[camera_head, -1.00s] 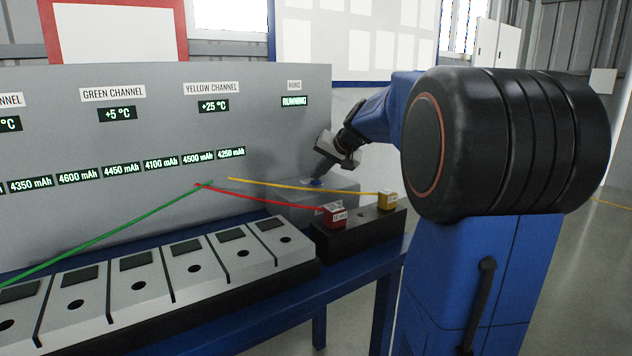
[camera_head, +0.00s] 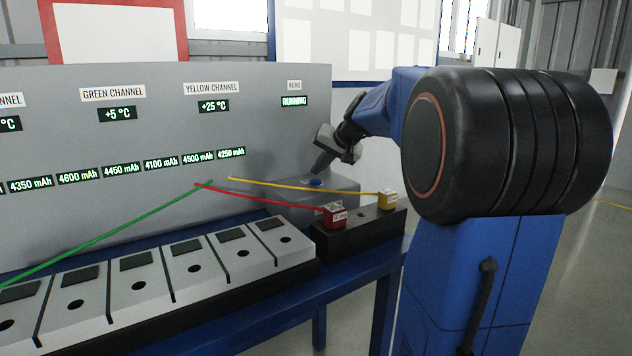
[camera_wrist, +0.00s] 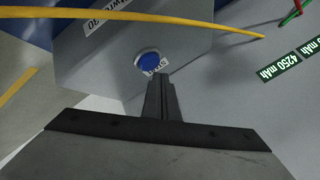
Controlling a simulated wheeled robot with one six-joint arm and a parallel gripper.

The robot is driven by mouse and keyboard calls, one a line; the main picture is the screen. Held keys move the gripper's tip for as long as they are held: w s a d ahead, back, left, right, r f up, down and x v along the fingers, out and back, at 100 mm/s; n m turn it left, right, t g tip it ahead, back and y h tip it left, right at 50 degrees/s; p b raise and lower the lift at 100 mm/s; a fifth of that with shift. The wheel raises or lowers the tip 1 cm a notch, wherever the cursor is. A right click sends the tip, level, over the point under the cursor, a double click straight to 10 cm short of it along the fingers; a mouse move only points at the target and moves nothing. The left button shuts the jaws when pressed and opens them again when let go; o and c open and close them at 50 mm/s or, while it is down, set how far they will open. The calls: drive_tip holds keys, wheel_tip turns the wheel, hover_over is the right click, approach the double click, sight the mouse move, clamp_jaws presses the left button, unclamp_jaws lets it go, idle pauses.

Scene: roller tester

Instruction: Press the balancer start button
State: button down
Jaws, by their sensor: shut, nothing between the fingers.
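The start button is a blue round cap (camera_head: 316,183) on top of a grey box (camera_head: 345,189) at the right end of the panel. In the wrist view the blue button (camera_wrist: 149,61) sits in a pale ring beside a label reading "START". My gripper (camera_head: 318,170) is shut and empty, its fingertips just above the button with a small gap. In the wrist view the shut fingers (camera_wrist: 160,82) point at the button's edge. The RUNS display (camera_head: 294,102) on the grey panel reads "RUNNING".
A yellow cable (camera_head: 300,187) and a red cable (camera_head: 262,199) run to a yellow plug (camera_head: 387,200) and a red plug (camera_head: 334,215) on a dark block. A row of grey battery bays (camera_head: 190,268) lies in front. A green cable (camera_head: 110,233) crosses left.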

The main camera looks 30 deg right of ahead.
sight(319, 181)
drive_tip(key=shift+r, duration=2.5)
